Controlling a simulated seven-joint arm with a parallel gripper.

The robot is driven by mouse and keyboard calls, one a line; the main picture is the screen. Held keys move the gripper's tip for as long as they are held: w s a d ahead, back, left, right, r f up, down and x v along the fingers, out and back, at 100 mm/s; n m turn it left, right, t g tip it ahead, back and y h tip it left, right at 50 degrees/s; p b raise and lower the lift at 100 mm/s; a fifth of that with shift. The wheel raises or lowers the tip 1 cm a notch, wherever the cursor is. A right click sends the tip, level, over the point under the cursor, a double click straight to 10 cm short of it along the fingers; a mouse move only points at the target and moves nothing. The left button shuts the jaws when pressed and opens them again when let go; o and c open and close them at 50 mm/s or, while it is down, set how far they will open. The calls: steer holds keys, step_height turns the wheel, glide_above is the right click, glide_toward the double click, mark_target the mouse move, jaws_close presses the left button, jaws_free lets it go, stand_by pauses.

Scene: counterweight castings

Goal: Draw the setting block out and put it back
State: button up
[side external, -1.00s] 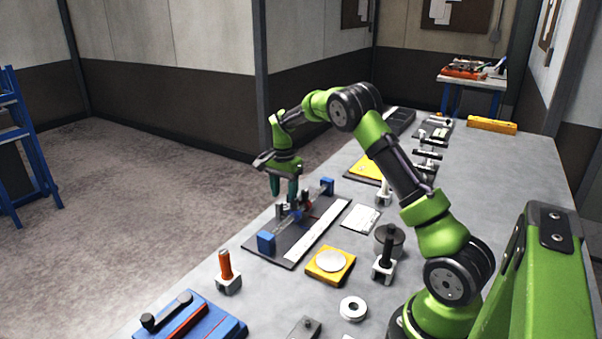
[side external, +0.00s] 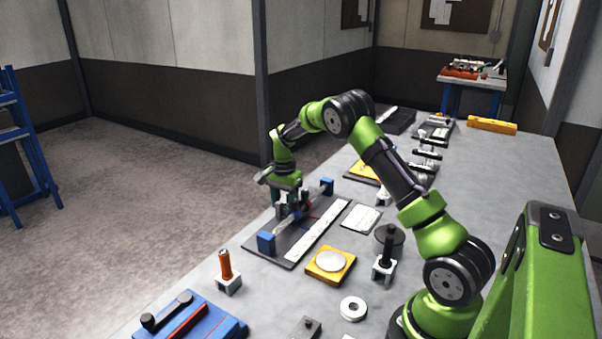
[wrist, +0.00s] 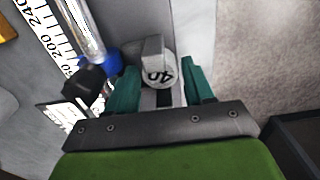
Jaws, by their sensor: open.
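In the wrist view, a small grey block (wrist: 153,48) with a round pale face (wrist: 160,76) bearing black digits stands between my fingers; it looks like the setting block. My gripper (wrist: 161,70) is open, with one green finger on each side and a gap visible at the right finger. In the side view my gripper (side external: 290,204) points down, low over the middle of the ruled fixture. The fixture has a dark base plate (side external: 262,247), a white scale strip (side external: 318,238) and a rod between blue end blocks (side external: 266,242). My fingers largely hide the block there.
In the wrist view a blue collar (wrist: 104,62) on the rod and a black knob (wrist: 84,86) sit close to the left finger.

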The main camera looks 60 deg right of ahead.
steer(key=shift+s+f, duration=0.1)
steer(key=shift+f, duration=1.2)
steer(key=shift+c, duration=0.4)
steer(key=c, duration=0.6)
steer(key=shift+a, duration=0.1)
steer(key=shift+r, duration=0.2)
steer(key=shift+r, duration=0.15)
steer(key=shift+c, duration=0.8)
steer(key=shift+w+a+r, duration=0.1)
steer(key=shift+r, duration=1.55)
steer(key=shift+w+r, duration=0.1)
steer(key=shift+r, duration=1.5)
steer(key=shift+s+d+r, duration=0.1)
steer(key=shift+d+r, duration=0.1)
steer(key=shift+r, duration=1.45)
